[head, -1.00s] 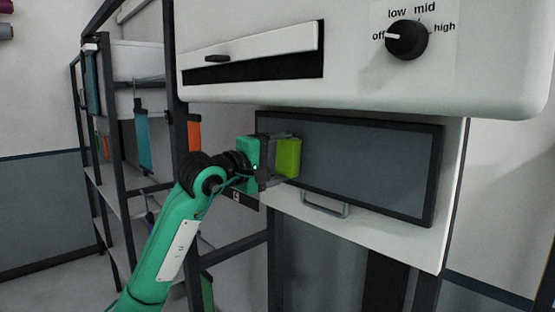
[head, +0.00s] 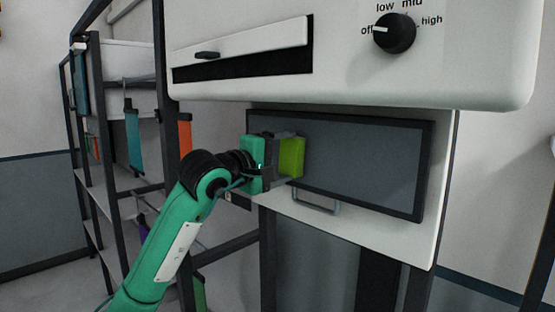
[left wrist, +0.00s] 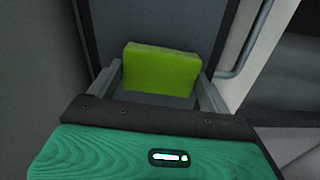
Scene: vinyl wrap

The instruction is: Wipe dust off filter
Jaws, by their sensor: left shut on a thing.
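The filter (head: 375,165) is a dark grey rectangular panel in a black frame, set upright in the white front of the machine. My left gripper (head: 288,157) is at the filter's left end, shut on a green sponge (head: 293,156). In the left wrist view the sponge (left wrist: 160,70) sits between the two grey fingers (left wrist: 160,85), with the grey filter surface (left wrist: 150,20) behind it. I cannot tell whether the sponge touches the filter. My right gripper is not in view.
A metal handle (head: 317,203) sticks out below the filter. The white machine housing (head: 380,82) overhangs it, with a black knob (head: 394,33) pointing to off and a slot (head: 243,64). A dark-framed shelf rack (head: 112,185) stands at the left.

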